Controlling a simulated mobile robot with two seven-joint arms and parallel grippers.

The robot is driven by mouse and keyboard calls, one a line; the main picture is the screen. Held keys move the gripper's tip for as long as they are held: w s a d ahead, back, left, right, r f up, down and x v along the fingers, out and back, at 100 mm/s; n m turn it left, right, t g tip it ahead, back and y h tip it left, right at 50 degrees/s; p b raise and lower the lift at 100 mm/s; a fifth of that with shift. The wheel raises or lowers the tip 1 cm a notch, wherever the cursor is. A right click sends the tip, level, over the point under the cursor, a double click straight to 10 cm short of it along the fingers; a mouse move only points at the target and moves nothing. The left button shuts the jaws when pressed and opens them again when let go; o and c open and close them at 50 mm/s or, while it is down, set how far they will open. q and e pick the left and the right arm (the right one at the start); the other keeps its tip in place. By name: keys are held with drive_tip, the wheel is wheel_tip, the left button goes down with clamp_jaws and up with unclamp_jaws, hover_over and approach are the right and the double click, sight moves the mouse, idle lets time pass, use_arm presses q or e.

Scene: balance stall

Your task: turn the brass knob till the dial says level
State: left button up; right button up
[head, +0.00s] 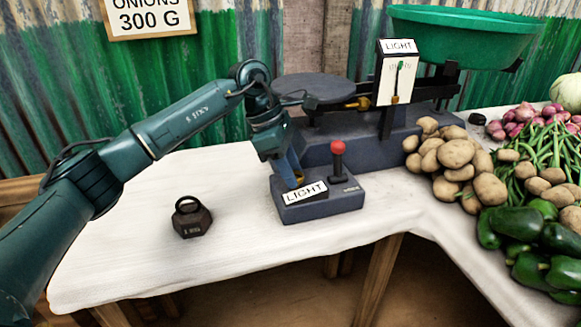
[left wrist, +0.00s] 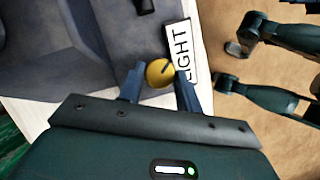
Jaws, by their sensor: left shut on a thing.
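The brass knob (left wrist: 160,72) sits on the dark control box (head: 345,199) at the front of the balance. My left gripper (head: 293,182) reaches down to it, with one finger on each side, shut on it; in the left wrist view the gripper (left wrist: 158,84) shows the knob's dark pointer mark between the fingers. In the head view the fingers mostly hide the knob. The dial (head: 391,83) has a green needle standing near upright, and the plate above it (head: 398,46) reads LIGHT. A plate on the control box (head: 306,193) also reads LIGHT. My right gripper is not in view.
A red-topped lever (head: 337,150) stands right of the knob. A dark weight (head: 192,217) stands on the white-covered table (head: 120,255). The balance carries a flat plate (head: 315,88) and a green pan (head: 465,35). Potatoes (head: 455,155) and green peppers (head: 540,245) lie at right.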

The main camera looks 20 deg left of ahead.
use_arm(q)
drive_tip(key=o, duration=1)
drive_tip(key=shift+c, duration=0.2)
drive_tip(key=p+v, duration=0.2)
drive_tip(key=v, duration=1.1)
drive_tip(key=shift+r+p, duration=0.2)
drive_tip(key=shift+p, duration=0.1)
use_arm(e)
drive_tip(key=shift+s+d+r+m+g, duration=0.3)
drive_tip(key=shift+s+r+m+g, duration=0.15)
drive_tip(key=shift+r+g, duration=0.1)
use_arm(q)
drive_tip(key=shift+d, duration=0.1)
